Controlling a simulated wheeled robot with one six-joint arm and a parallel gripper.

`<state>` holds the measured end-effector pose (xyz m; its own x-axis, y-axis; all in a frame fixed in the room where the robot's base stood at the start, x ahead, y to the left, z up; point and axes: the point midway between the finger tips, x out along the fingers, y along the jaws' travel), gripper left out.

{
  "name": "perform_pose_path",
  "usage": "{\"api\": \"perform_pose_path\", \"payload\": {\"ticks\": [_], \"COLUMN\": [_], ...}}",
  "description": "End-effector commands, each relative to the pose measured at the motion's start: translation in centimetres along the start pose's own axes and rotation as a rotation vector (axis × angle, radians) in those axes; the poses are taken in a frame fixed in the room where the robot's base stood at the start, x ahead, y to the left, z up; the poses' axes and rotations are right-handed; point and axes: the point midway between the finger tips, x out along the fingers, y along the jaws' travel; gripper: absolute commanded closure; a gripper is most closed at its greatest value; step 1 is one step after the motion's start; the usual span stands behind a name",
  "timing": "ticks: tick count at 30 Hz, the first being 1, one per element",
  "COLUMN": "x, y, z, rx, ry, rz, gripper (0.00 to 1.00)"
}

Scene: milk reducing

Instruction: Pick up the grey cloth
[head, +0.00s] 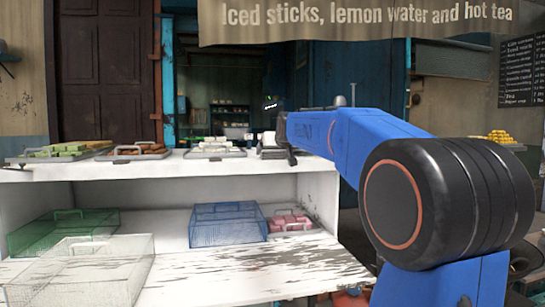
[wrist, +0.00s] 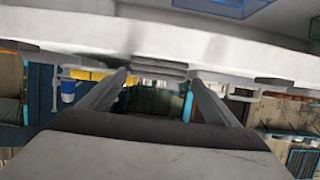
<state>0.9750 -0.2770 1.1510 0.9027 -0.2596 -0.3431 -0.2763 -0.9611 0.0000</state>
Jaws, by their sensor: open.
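A grey folded stack (wrist: 160,69), which looks like the grey cloth, lies on the white counter edge in the wrist view, which appears upside down. My gripper (wrist: 159,80) is open, with one finger on each side of the stack in the picture. I cannot tell whether the fingers touch it. In the head view my gripper (head: 283,137) is at the counter top, right of the trays. The cloth there is mostly hidden behind or beside the dark gripper, and I cannot separate the two clearly.
Food trays (head: 139,151) line the upper white counter (head: 120,169) to the left. A cloth sign (head: 365,17) hangs above.

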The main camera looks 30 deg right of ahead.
Motion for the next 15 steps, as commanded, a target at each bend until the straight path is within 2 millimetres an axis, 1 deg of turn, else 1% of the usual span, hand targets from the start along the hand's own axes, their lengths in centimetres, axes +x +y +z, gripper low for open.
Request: {"api": "perform_pose_path", "payload": {"ticks": [5, 9, 12, 15], "x": [1.2, 3.0, 4.3, 5.0], "y": [0.1, 0.3, 0.3, 0.3], "z": [-0.3, -0.8, -0.8, -0.9], "rx": [0.000, -0.001, -0.001, -0.001], "ry": [-0.001, -0.001, -0.001, 0.000], "rz": [0.000, 0.000, 0.000, 0.000], "gripper": [0.16, 0.16, 0.16, 0.16]}}
